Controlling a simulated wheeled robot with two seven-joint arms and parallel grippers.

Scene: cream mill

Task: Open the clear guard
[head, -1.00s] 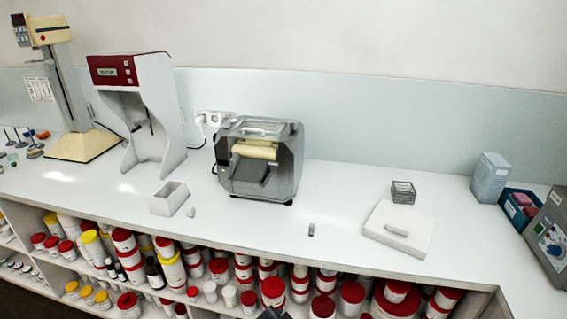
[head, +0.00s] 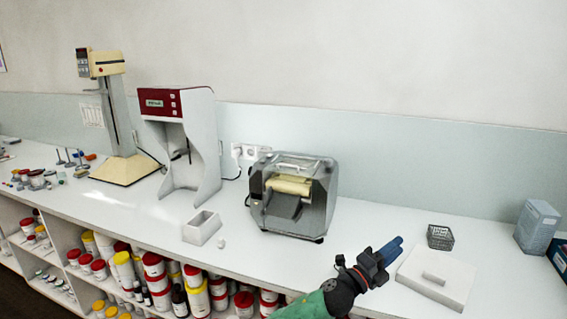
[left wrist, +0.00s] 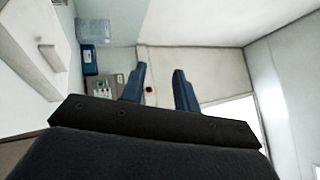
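The mill (head: 262,218), a grey machine with cream rollers (head: 290,185), stands on the white counter in the middle of the head view. Its clear guard (head: 296,164) shows as a see-through cover with a handle at the top, over the rollers. My left gripper (head: 393,249) is to the right of the mill and apart from it, above the counter's front part. In the left wrist view its two blue fingers (left wrist: 159,73) are spread with nothing between them. My right gripper is not in view.
A white open box (head: 201,229) and a small white piece stand left of the mill. A white slab (head: 435,278) with a block on it and a wire basket (head: 440,237) lie to the right. A red-topped stand (head: 176,102) is behind left. Jars fill shelves below.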

